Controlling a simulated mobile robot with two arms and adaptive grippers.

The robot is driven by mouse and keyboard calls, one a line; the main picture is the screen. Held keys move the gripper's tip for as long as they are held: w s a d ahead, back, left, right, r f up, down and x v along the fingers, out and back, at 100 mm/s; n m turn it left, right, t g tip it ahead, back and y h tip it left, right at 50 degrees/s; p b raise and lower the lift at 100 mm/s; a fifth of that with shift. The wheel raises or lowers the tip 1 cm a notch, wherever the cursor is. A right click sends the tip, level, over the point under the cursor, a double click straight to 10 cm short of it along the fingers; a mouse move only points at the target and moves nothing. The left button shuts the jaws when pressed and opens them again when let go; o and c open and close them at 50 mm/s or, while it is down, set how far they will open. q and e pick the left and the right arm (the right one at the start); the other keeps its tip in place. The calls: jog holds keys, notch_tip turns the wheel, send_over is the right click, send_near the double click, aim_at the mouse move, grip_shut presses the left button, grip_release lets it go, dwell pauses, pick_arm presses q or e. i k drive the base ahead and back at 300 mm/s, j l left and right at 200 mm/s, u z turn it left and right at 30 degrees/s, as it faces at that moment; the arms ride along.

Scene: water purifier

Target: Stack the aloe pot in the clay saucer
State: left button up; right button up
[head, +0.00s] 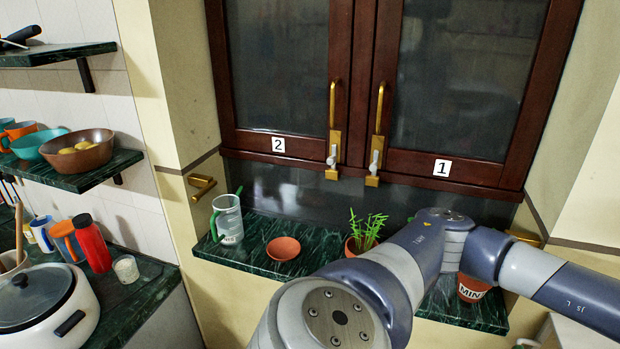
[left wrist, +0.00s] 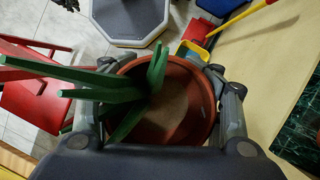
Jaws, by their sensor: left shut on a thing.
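The aloe pot (left wrist: 190,110) is a round terracotta pot with thick green leaves, seen from above in the left wrist view. My left gripper (left wrist: 161,70) is shut on it, with a finger on either side of the pot. The leaves lean to the left across the rim. The clay saucer (head: 284,248) is a small round terracotta dish on the green marble ledge under the cabinet in the head view, and it looks empty. The aloe pot and my left gripper do not show in the head view. My right gripper is in neither view.
A glass pitcher with a green handle (head: 228,220) stands left of the saucer. A leafy potted plant (head: 367,232) stands to its right, and a pot marked MINT (head: 472,288) is farther right behind my arm. In the wrist view, a red chair (left wrist: 38,95) is at left.

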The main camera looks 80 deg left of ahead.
aim_at(284, 252)
jog(key=u, duration=1.85)
jog(key=i+l+u, duration=0.3)
jog(key=l+u, duration=0.35)
jog(key=i+j, duration=0.05)
